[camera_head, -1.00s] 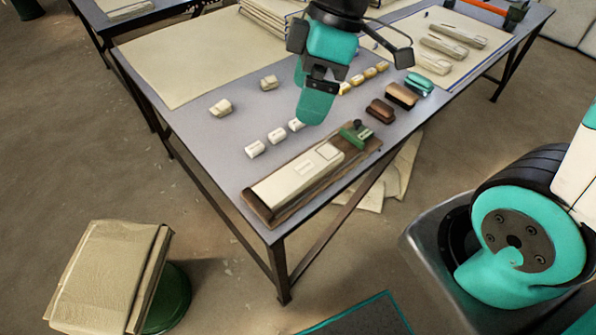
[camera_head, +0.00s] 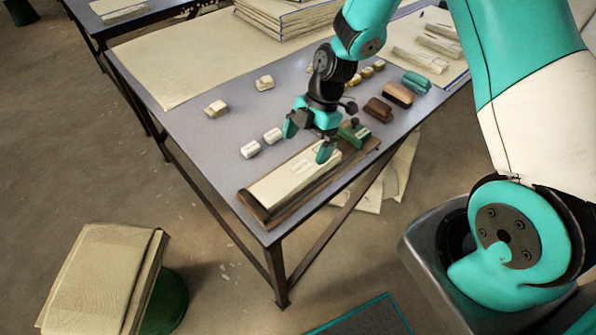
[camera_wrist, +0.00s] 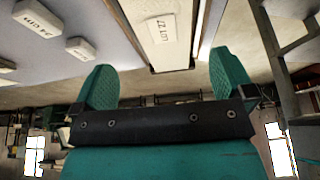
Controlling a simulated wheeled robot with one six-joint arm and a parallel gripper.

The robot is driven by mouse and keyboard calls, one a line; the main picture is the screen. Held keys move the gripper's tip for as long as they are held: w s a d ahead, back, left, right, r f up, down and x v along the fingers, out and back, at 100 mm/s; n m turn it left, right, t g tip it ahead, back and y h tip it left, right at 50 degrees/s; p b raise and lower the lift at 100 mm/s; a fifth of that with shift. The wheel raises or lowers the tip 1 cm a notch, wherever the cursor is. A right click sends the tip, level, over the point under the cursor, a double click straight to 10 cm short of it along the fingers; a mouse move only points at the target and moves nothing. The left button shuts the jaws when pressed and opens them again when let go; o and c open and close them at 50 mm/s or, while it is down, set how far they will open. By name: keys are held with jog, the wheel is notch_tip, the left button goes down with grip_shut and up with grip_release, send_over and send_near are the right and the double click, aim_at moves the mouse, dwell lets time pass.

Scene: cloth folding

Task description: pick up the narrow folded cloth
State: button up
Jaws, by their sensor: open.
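The narrow folded cloth (camera_head: 278,186) is a long cream strip with a printed label. It lies on a brown wooden board (camera_head: 268,217) along the near edge of the table. In the wrist view the cloth (camera_wrist: 165,32) runs up the middle, and its label reads like "LOT 27". My gripper (camera_head: 307,141) is over the right half of the cloth, with its teal fingers apart and empty. The wrist view shows the gripper (camera_wrist: 163,78) with one finger to each side of the cloth's line. I cannot tell how far above the cloth the fingertips are.
A green clamp-like piece (camera_head: 354,132) sits at the board's right end. White labelled blocks (camera_head: 250,149) lie left of the board. Brown blocks (camera_head: 378,109) and a teal one (camera_head: 416,82) lie to the right. The grey table's (camera_head: 190,140) left-front part is mostly clear.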

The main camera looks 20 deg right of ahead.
aim_at(299, 169)
jog(key=shift+s+p+x, duration=0.1)
jog(key=shift+p+x, duration=0.1)
jog(key=shift+x, duration=1.55)
jog(key=shift+s+p+x, duration=0.15)
jog(key=shift+x, duration=1.55)
jog(key=shift+d, duration=0.2)
jog(key=c, duration=1)
